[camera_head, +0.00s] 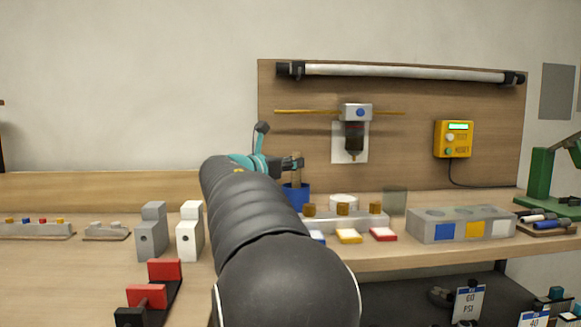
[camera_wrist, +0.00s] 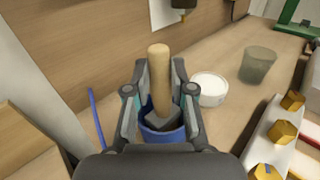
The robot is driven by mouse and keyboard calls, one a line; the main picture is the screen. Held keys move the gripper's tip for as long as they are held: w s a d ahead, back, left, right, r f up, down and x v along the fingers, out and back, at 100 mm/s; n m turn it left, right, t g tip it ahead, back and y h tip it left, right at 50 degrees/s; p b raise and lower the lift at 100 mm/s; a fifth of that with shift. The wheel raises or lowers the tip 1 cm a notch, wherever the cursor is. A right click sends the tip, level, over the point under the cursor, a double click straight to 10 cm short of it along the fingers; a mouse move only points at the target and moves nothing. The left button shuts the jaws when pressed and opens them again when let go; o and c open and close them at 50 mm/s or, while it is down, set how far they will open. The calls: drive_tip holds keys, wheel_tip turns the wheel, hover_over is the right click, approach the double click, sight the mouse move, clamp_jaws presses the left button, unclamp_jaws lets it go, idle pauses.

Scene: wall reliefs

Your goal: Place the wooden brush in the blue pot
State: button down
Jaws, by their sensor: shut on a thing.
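The wooden brush (camera_wrist: 160,82) has a light brown round handle and a grey lower part. In the wrist view my gripper (camera_wrist: 160,68) has its fingers on both sides of the handle and is shut on it. The blue pot (camera_wrist: 176,136) is directly below, and the brush's lower end appears within its rim; whether it touches the bottom is hidden. In the head view the brush (camera_head: 296,172) stands roughly upright above the blue pot (camera_head: 299,197), with my gripper (camera_head: 294,163) at its upper part. My arm hides part of the pot.
A white round dish (camera_wrist: 210,89) and a translucent cup (camera_wrist: 258,65) stand right of the pot. A grey rack with gold knobs (camera_head: 343,217) is in front. A wooden wall panel (camera_head: 300,140) is close behind. Grey and white blocks (camera_head: 190,232) stand left of my arm.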

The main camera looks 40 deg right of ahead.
drive_tip(key=shift+f, duration=0.2)
drive_tip(key=c, duration=1)
unclamp_jaws()
drive_tip(key=s+a, duration=0.1)
drive_tip(key=a, duration=1.1)
drive_tip(key=shift+r+b, duration=0.2)
drive_tip(key=shift+b, duration=0.15)
